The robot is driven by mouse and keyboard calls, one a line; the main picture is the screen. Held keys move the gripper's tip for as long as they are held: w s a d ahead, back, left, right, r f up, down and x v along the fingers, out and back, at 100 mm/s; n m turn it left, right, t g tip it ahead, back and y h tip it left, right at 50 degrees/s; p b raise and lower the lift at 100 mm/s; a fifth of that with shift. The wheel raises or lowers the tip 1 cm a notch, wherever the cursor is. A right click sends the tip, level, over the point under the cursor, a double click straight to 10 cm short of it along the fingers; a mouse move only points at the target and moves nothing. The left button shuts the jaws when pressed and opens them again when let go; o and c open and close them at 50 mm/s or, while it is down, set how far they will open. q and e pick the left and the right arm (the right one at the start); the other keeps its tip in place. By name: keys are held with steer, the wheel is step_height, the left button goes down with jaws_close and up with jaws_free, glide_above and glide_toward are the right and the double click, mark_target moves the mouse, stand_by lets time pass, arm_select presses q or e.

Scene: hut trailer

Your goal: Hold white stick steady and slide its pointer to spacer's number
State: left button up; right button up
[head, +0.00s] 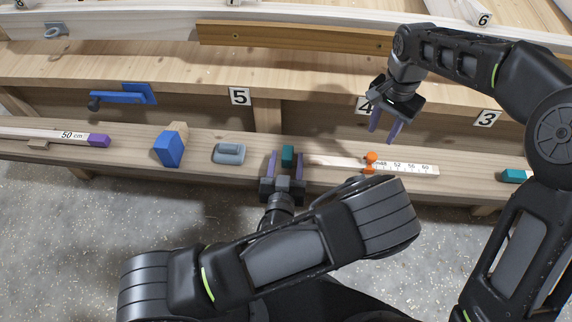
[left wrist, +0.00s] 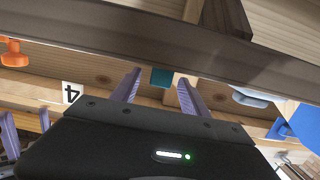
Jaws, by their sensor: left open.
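The white stick (head: 415,169) lies along the wooden ledge, with printed numbers about 48 to 60 towards its right end. Its orange pointer (head: 371,161) sits just left of the 48; an orange part also shows in the left wrist view (left wrist: 12,52). A teal block (head: 287,156) is at the stick's left end. My left gripper (head: 286,160) is open, its purple fingers on either side of the teal block with gaps; the block shows in the left wrist view (left wrist: 161,77). My right gripper (head: 384,125) is open and empty, above the ledge near the pointer. I cannot pick out the spacer.
On the ledge left of my left gripper are a grey block (head: 229,152), a blue block (head: 169,148) and a purple-ended stick (head: 99,140) marked 50 cm. A teal-ended piece (head: 514,176) lies at the right. Number tags 5 (head: 239,96) and 3 (head: 486,118) are behind.

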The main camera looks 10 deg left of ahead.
mark_target(288, 147)
arm_select(q)
steer(key=x, duration=0.5)
steer(key=shift+w+a, duration=0.1)
steer(key=shift+w, duration=0.25)
steer(key=shift+c, duration=0.2)
jaws_close()
arm_select(e)
steer(key=shift+o, duration=1.3)
steer(key=shift+r+m, duration=0.3)
steer(key=shift+r, duration=0.15)
steer(key=shift+r+m, duration=0.6)
